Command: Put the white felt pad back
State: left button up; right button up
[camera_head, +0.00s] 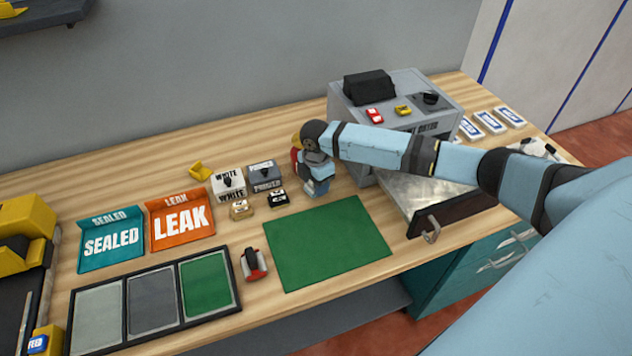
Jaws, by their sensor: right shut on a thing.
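My right gripper (318,188) points down at the back of the table, right of the two labelled boxes and left of the grey machine. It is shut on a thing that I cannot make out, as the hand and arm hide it. A white box marked WHITE (229,187) stands left of a grey box with a dark label (262,175). A small tan block with a pale top (240,210) is in front of the white box. I cannot tell which thing is the white felt pad. My left gripper is not in view.
A small black-labelled block (278,198) is in front of the grey box. The green mat (325,240) is bare. A red and white object (254,265) stands by the three-section tray (236,290). The grey machine (350,113) and an open drawer (455,212) are at right.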

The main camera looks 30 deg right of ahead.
jog(key=shift+f, duration=0.55)
jog(key=o, duration=1.4)
jog(key=shift+r, duration=0.1)
notch_tip(320, 180, up, 2)
jog(key=shift+w+p, duration=0.15)
jog(key=shift+p, duration=0.85)
notch_tip(320, 180, up, 2)
jog(key=shift+r+p, duration=0.2)
jog(key=shift+p, duration=1.05)
jog(key=shift+r+p, duration=1.75)
jog(key=shift+p, duration=0.2)
jog(key=shift+f, duration=0.1)
